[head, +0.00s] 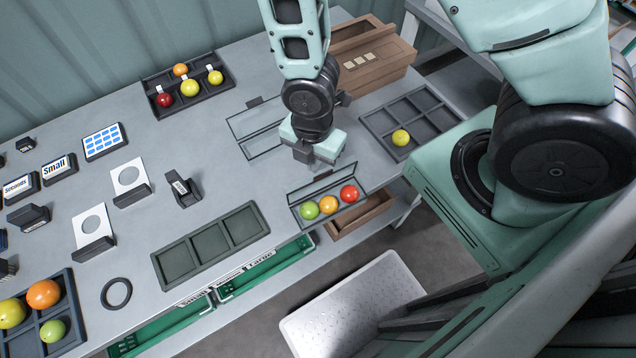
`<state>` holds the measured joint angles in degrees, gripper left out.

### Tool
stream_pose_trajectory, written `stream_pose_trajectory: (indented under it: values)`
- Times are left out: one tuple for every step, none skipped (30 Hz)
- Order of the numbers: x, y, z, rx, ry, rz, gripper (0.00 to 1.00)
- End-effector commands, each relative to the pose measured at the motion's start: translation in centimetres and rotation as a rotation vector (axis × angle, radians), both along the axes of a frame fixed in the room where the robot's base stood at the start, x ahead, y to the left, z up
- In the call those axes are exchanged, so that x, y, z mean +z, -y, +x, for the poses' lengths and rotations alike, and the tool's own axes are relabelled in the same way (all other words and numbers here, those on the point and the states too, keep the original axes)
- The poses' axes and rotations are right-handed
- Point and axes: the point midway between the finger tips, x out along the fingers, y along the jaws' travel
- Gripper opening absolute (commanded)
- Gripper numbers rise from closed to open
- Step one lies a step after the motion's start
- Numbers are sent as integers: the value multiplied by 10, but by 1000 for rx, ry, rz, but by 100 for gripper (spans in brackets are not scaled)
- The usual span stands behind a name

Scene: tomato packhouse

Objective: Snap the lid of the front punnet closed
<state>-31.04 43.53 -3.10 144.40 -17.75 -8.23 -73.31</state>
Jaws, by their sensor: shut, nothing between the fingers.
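The front punnet (300,219) stands near the table's front edge, a clear tray with a dark rim. It holds a green tomato (309,210), an orange tomato (328,205) and a red tomato (349,194) in a row. Its clear lid (322,182) is open, raised along the back side and tilted up behind the tomatoes. My gripper (316,158) is shut and empty, pointing down just behind and above the lid. I cannot tell whether it touches the lid. Part of the table behind the lid is hidden by the gripper.
A second clear punnet (246,112) lies behind, partly hidden by my arm. A dark compartment tray (375,121) with a yellow tomato is to the right, a wooden box (385,68) behind it. An empty three-section tray (160,262) lies left, above green drawers (265,268).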

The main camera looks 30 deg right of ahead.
Motion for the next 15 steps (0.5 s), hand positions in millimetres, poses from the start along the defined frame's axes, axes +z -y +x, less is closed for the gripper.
stream_pose_trajectory:
  values:
    - [2, 0, -1, 1, -1, 0, 0]
    - [2, 0, -1, 1, -1, 0, 0]
    - [2, 0, -1, 1, 0, 0, 0]
    - [2, 0, -1, 1, 0, 0, 0]
    - [2, 0, -2, 2, -1, 0, 0]
    - [2, 0, -2, 2, -1, 0, 0]
    - [2, 0, -2, 2, -1, 0, 0]
    - [2, 0, -2, 2, 0, -1, 0]
    - [3, 0, -3, 2, 0, -1, 0]
    - [3, 0, -3, 2, 0, -1, 0]
    - [3, 0, -3, 2, 0, -1, 0]
    - [3, 0, -4, 2, 0, -1, 0]
    - [3, 0, -4, 2, 0, -1, 0]
    - [3, 1, -4, 2, 0, -1, 0]
    - [3, 1, -4, 2, 0, -2, 0]
